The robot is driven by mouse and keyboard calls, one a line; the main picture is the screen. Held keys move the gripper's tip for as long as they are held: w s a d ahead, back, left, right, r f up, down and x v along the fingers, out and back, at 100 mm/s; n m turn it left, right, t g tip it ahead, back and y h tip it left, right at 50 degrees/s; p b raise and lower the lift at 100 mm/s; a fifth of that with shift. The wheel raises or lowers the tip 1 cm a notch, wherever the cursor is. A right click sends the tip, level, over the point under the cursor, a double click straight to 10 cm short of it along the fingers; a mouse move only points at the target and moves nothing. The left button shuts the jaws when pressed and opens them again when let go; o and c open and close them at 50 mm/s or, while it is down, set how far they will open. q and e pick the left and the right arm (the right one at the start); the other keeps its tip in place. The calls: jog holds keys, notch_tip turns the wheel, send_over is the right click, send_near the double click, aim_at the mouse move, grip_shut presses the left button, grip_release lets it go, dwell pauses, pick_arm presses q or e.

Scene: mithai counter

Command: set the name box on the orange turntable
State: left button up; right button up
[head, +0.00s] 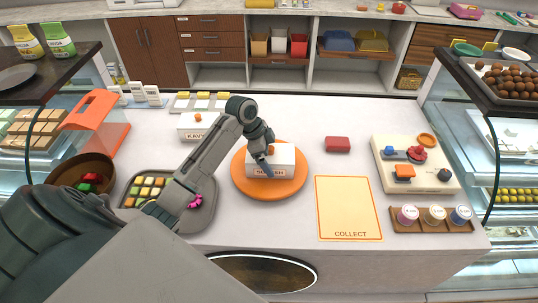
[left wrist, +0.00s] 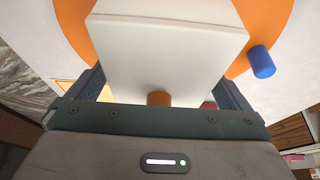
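A white name box (head: 283,160) with an orange knob on top stands on the round orange turntable (head: 239,181). Its front label is partly covered by my gripper. My left gripper (head: 264,160) reaches down over the box from above. In the left wrist view the white box (left wrist: 165,55) fills the space between the two fingers (left wrist: 160,92), with no clear gap at its sides, and its knob faces my palm. The turntable (left wrist: 262,22) shows behind it with a blue peg (left wrist: 262,62). My right gripper is out of view.
A second white box labelled KAVYA (head: 197,127) stands back left. A grey sweets tray (head: 201,215) lies under my left arm. A red box (head: 337,144), a COLLECT mat (head: 346,200) and a cream board (head: 400,180) lie to the right.

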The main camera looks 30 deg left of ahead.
pick_arm(q)
jog(key=b+v, duration=0.5)
jog(key=v, duration=0.6)
jog(key=shift+f, duration=0.1)
jog(key=shift+s+a+r, duration=0.15)
jog(key=shift+r, duration=0.55)
jog(key=shift+c, duration=0.4)
